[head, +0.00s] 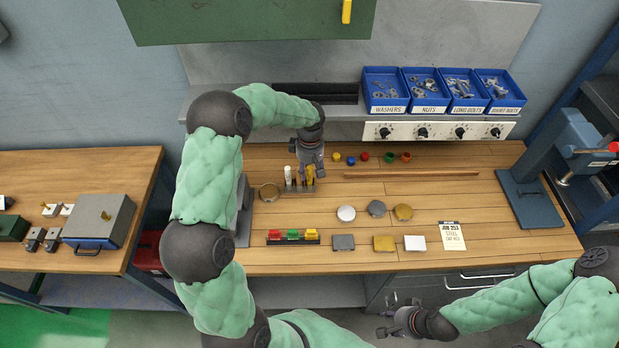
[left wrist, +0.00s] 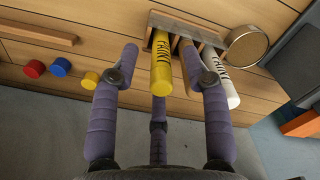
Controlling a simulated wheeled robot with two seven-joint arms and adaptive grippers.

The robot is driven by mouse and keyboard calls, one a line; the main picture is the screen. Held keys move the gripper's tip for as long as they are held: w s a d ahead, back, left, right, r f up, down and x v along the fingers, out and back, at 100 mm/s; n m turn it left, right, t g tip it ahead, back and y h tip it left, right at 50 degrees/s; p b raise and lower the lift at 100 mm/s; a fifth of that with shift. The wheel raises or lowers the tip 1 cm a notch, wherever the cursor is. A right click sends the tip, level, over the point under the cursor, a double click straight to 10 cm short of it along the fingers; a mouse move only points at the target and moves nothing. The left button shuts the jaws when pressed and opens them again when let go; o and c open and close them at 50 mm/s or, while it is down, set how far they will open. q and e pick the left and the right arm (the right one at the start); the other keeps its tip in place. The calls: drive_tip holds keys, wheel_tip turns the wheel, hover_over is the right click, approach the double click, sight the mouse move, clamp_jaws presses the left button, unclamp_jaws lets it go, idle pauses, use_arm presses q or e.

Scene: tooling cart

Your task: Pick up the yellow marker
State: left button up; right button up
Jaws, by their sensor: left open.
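The yellow marker (left wrist: 161,68) stands in a small marker rack (left wrist: 178,23) in the left wrist view, with dark lettering on its side. My left gripper (head: 311,170) is over the rack (head: 299,188) on the bench. In the left wrist view its open fingers (left wrist: 159,52) lie on either side of the yellow marker; I cannot tell whether they touch it. A white marker (left wrist: 224,82) and a thinner brass-coloured stick (left wrist: 190,68) stand beside it, the stick partly behind a finger. My right gripper (head: 398,320) is empty in front of the bench, its fingers apart.
A round tin (head: 269,192) stands left of the rack. Several coloured caps (head: 363,157) and a wooden strip (head: 411,175) lie to the right. Discs (head: 346,213), blocks (head: 384,243) and a coloured-block rail (head: 293,242) lie nearer the front. Blue bins (head: 385,90) stand behind on a shelf.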

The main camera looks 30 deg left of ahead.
sight(310, 175)
use_arm(q)
wheel_tip(310, 175, down, 3)
drive_tip(key=shift+a+f, duration=0.1)
clamp_jaws()
idle(0.4)
drive_tip(key=shift+r, duration=0.7)
drive_tip(key=s+d+r, duration=0.8)
drive_tip(key=s+r, duration=0.3)
drive_tip(key=shift+s+r, duration=0.25)
drive_tip(key=shift+r, duration=0.1)
